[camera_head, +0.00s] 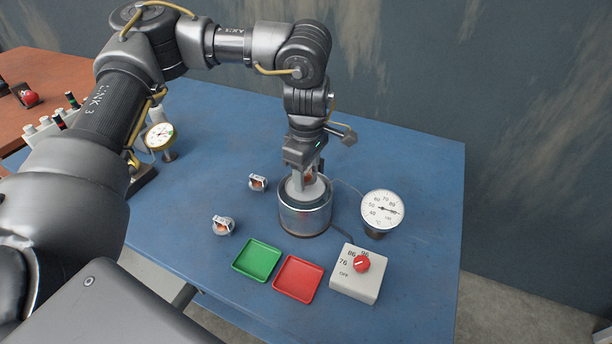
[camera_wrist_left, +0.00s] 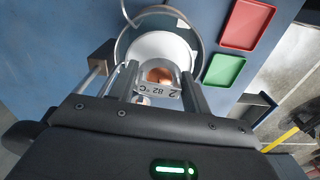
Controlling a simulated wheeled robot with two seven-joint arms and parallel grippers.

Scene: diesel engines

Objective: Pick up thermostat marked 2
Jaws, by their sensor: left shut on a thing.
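My left gripper (camera_head: 307,176) points down into the mouth of a steel pot (camera_head: 305,219). It is shut on the thermostat marked 2 (camera_wrist_left: 160,92), whose label reads "2 82 °C" in the left wrist view. A copper-coloured part of it shows between the fingers. In the head view the fingers mostly hide this thermostat. I cannot tell how deep it sits in the pot. Two other thermostats, one (camera_head: 258,183) left of the pot and one (camera_head: 223,226) nearer the front, stand on the blue table. Their marks are too small to read. My right gripper is not in view.
A green tray (camera_head: 258,260) and a red tray (camera_head: 298,279) lie in front of the pot. A control box (camera_head: 358,285) with a red knob and a dial thermometer (camera_head: 382,209) stand to the right. A gauge (camera_head: 160,137) stands at left. The table's back right is clear.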

